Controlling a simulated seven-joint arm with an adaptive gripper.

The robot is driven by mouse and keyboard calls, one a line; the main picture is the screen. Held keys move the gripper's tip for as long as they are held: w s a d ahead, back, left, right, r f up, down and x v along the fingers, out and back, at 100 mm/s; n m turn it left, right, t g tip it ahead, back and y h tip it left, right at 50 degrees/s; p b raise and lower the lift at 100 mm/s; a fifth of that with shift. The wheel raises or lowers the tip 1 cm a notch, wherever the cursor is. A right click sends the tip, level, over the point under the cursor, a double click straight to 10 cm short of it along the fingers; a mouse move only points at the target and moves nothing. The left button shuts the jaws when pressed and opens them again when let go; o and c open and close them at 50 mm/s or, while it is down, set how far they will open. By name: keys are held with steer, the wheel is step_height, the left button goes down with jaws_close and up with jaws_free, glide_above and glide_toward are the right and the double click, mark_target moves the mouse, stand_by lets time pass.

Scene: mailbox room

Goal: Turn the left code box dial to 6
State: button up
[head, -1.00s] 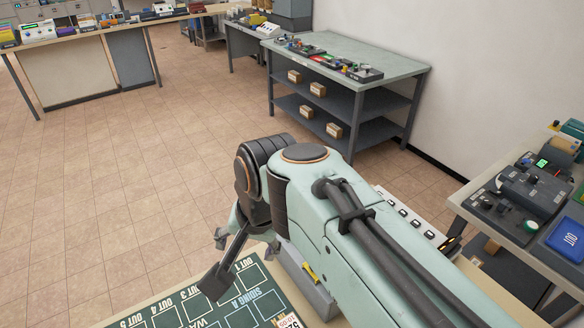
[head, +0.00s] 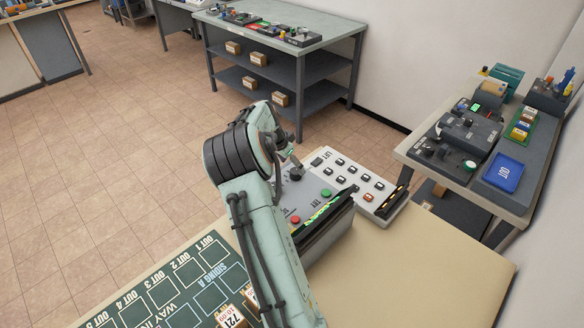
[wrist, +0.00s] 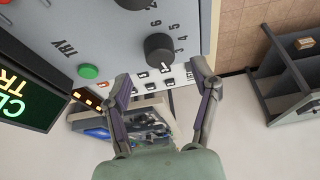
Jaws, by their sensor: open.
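The code box (head: 315,190) is a grey panel on the tan table, with a green button (head: 326,193), a red button (head: 295,219) and a lit green display. One black dial (head: 296,174) shows beside my arm. A second dial (wrist: 132,3) is cut off at the top edge. I cannot tell which dial is the left one or its setting. My gripper (wrist: 160,72) is open and empty, its fingertips apart and short of the dial; contact is not visible.
A white button panel (head: 355,185) stands just behind the code box. A green track board (head: 190,290) with number cards lies at the front left. A side table at right holds a blue tray (head: 503,173) and devices. The tan table's right part is clear.

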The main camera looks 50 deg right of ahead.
mark_target(295, 171)
steer(key=shift+x, duration=1.85)
jaws_close()
